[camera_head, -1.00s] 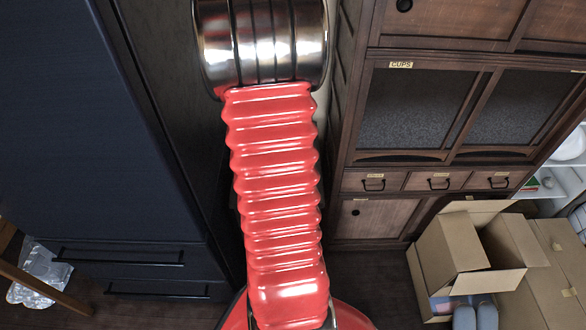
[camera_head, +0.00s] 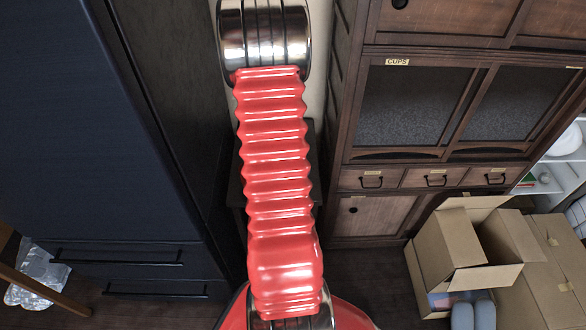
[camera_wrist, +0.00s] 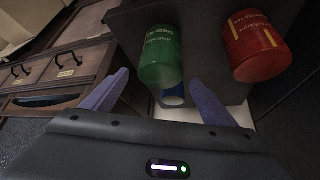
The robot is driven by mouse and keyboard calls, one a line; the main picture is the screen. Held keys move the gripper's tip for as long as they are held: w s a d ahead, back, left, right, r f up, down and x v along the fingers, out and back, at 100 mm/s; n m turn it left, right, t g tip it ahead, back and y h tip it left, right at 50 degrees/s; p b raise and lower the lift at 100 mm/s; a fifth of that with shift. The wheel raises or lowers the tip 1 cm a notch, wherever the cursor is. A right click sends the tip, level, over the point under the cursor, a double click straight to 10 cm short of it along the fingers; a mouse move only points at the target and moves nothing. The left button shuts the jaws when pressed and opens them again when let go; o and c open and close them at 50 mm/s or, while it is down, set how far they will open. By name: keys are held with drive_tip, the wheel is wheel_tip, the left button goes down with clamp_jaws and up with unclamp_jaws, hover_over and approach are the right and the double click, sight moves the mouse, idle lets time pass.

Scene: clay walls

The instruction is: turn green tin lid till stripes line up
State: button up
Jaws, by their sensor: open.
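The green tin (camera_wrist: 161,57) is in the upper middle of the wrist view, with pale lettering on its side. I cannot make out stripes on it or where its lid meets the body. My gripper (camera_wrist: 160,80) is open, with one purple finger low on each side of the green tin in the picture; I cannot tell how far off the tin is. Nothing is held. In the head view the gripper and tin are hidden behind my red arm.
A red tin (camera_wrist: 257,47) with yellow marks is right of the green one. A blue-and-white object (camera_wrist: 173,97) shows below the green tin. A wooden cabinet (camera_head: 383,179) and open cardboard boxes (camera_head: 465,245) stand right of my arm, a dark wardrobe (camera_head: 80,120) left.

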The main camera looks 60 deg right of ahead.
drive_tip(key=shift+x, duration=2.05)
drive_tip(key=shift+c, duration=0.2)
drive_tip(key=c, duration=1)
drive_tip(key=shift+r, duration=0.15)
drive_tip(key=shift+w+m+g, duration=0.1)
drive_tip(key=shift+m+g, duration=0.7)
drive_tip(key=shift+m, duration=0.6)
drive_tip(key=shift+m+g, duration=0.3)
drive_tip(key=shift+m, duration=0.3)
drive_tip(key=shift+m+g+y, duration=0.45)
drive_tip(key=shift+m+g, duration=0.25)
drive_tip(key=shift+m, duration=0.75)
drive_tip(key=shift+m+g+y, duration=0.45)
drive_tip(key=shift+m+g, duration=0.25)
drive_tip(key=shift+m, duration=0.75)
